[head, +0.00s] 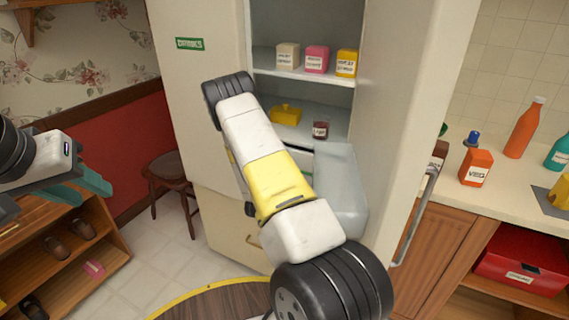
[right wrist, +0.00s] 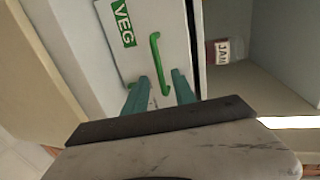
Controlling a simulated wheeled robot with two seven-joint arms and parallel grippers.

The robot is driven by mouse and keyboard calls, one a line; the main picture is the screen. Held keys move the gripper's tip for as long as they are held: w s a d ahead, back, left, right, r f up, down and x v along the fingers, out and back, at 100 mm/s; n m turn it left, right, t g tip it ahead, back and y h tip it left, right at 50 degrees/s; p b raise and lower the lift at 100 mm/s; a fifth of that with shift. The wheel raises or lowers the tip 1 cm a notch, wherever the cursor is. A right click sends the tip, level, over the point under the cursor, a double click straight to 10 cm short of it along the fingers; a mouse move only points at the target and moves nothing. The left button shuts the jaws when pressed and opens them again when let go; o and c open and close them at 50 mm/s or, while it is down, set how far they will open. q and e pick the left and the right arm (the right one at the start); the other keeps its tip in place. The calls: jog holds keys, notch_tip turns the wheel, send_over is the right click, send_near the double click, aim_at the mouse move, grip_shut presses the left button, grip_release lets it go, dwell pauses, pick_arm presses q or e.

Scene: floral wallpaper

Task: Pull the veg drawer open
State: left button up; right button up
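The veg drawer has a pale front (right wrist: 125,55) with a green VEG label (right wrist: 123,22) and a green bar handle (right wrist: 155,55) in the right wrist view. My right gripper (right wrist: 160,92) has its teal fingers apart, with the lower end of the handle between them; I cannot tell whether they touch it. In the head view my right arm hides this gripper and most of the drawer, low in the open fridge. My left gripper (head: 92,178) is at the left, its teal fingers apart and empty, away from the fridge.
The fridge door (head: 395,130) stands open at the right. A jam jar (head: 320,129) and a yellow butter dish (head: 286,114) stand on the shelf above the drawer. A stool (head: 170,172) and a shoe rack (head: 105,240) are left, a counter with bottles right.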

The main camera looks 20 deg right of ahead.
aim_at(304, 172)
jog(key=shift+h, duration=0.4)
jog(key=x, duration=0.8)
jog(key=shift+s+d+f, duration=0.1)
jog(key=shift+s+f, duration=0.2)
grip_shut()
dwell(0.8)
